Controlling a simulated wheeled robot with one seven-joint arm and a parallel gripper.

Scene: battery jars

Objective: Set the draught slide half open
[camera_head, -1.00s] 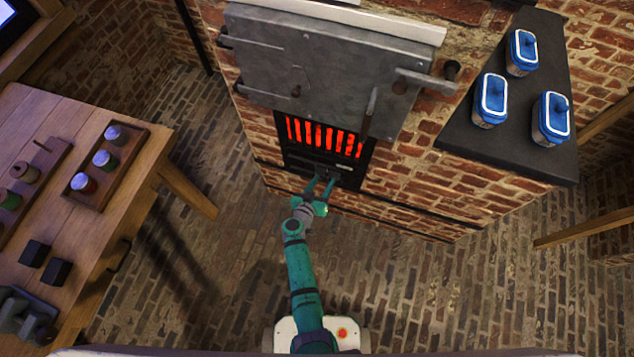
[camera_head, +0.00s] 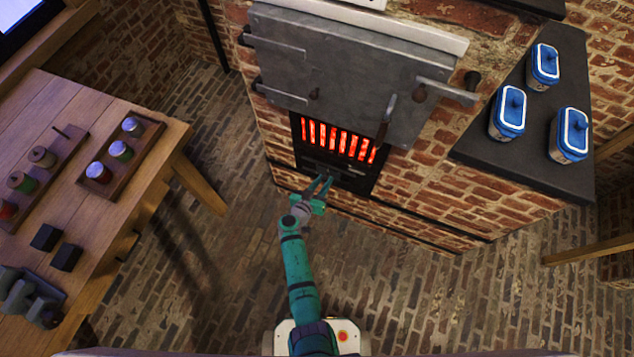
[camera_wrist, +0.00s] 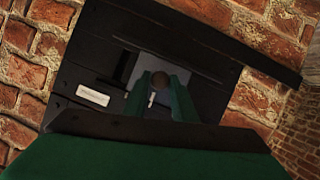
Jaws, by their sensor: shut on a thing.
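The draught slide is a small grey plate (camera_wrist: 172,66) with a round knob, set in a dark frame (camera_wrist: 200,98) low on the brick furnace. A dark slot (camera_wrist: 124,68) shows left of the plate in the wrist view. In the wrist view my gripper (camera_wrist: 160,84) has its two green fingers shut on the knob, which partly hides between the tips. In the head view my gripper (camera_head: 325,181) reaches the dark panel below the glowing grate (camera_head: 338,138); the slide itself is too small there to judge its opening.
A pale label plate (camera_wrist: 92,94) sits left of the slide. The grey furnace door (camera_head: 345,75) with its handle hangs above the grate. A wooden table (camera_head: 60,105) with jars stands left; blue-lidded jars (camera_head: 508,112) stand on a dark ledge right. The floor between is clear.

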